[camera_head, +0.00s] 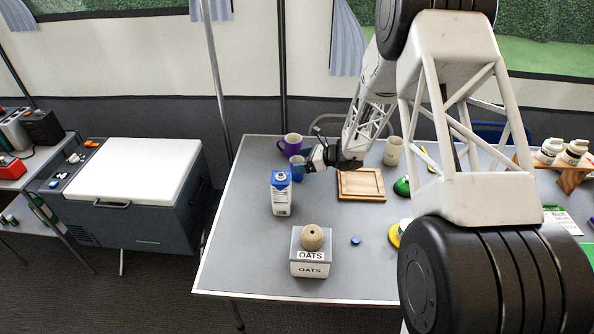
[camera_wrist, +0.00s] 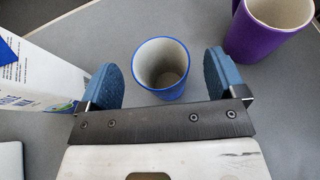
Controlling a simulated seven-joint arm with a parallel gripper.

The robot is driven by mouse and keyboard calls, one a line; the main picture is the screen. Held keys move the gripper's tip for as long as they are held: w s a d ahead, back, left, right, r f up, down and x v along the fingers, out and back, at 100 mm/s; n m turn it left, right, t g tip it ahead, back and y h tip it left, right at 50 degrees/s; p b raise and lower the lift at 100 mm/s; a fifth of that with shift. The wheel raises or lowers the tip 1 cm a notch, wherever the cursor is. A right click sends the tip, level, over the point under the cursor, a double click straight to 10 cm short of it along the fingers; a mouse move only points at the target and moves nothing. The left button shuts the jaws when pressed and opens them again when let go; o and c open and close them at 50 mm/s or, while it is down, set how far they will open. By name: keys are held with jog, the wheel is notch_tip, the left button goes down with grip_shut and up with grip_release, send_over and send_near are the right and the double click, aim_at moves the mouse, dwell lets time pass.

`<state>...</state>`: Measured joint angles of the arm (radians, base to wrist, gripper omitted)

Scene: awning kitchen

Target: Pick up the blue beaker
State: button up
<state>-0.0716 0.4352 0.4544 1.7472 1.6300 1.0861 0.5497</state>
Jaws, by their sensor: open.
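The blue beaker (camera_wrist: 161,69) stands upright on the grey table, seen from above in the wrist view with its pale, empty inside showing. My gripper (camera_wrist: 160,82) is open, with one blue-padded finger on each side of the beaker. A gap of table shows between the beaker and each finger. In the head view the beaker (camera_head: 297,168) shows at the tip of my gripper (camera_head: 311,162), partly hidden by it.
A purple mug (camera_wrist: 262,30) stands close by the right finger in the wrist view. A white and blue carton (camera_head: 281,194) stands near the left finger. A wooden board (camera_head: 361,184), a pale cup (camera_head: 393,151) and an oats box (camera_head: 313,254) are also on the table (camera_head: 240,250).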

jog(key=shift+x, duration=1.15)
jog(key=shift+c, duration=0.2)
jog(key=c, duration=1)
